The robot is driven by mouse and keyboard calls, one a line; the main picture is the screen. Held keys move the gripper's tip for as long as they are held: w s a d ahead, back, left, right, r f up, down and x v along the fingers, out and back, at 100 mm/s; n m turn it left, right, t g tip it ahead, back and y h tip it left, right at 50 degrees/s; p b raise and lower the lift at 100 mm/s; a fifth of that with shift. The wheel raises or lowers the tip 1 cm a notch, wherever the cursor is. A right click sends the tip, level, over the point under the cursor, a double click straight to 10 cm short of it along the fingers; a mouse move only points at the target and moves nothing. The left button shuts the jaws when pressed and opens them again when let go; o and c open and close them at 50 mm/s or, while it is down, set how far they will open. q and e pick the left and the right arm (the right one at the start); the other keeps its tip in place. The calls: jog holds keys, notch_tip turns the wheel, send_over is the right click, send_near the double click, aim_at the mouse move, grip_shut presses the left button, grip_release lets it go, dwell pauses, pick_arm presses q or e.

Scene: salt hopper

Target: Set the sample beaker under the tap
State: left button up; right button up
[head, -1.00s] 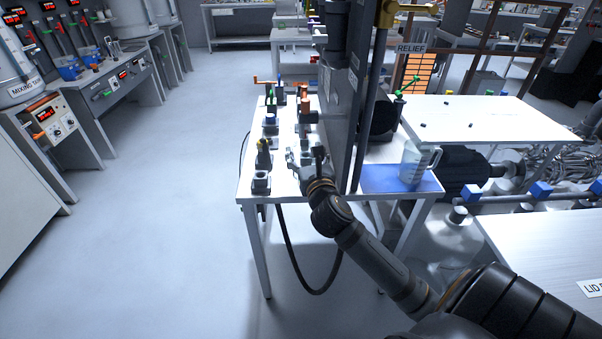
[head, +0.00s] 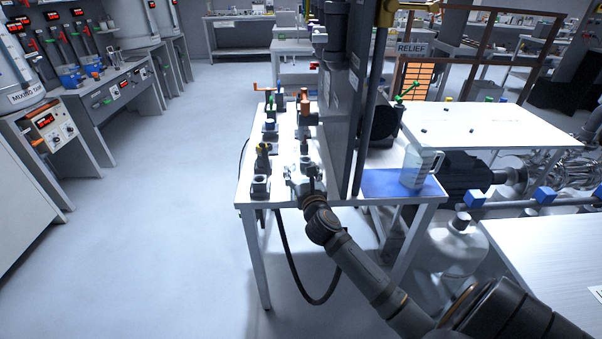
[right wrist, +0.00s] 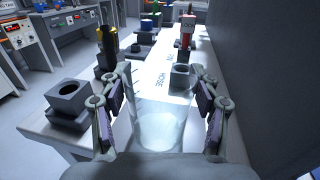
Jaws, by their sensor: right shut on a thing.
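In the head view the beaker cannot be made out at the gripper. I cannot tell which fitting is the tap. A yellow-and-black fitting (head: 263,156) and a square grey socket block (head: 261,186) stand left of the gripper. My left gripper is not in view.
A clear handled jug (head: 414,168) stands on a blue mat (head: 378,184) at the bench's right. The grey hopper panel (head: 343,120) rises close to the right of my gripper. Another socket block (right wrist: 181,76) lies beyond the beaker. The floor (head: 170,230) at left is clear.

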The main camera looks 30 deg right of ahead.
jog(key=shift+f, duration=0.1)
jog(key=o, duration=1.5)
jog(key=shift+o, duration=0.2)
jog(key=shift+r, duration=0.3)
jog(key=v, duration=1.2)
jog(key=shift+f, duration=0.1)
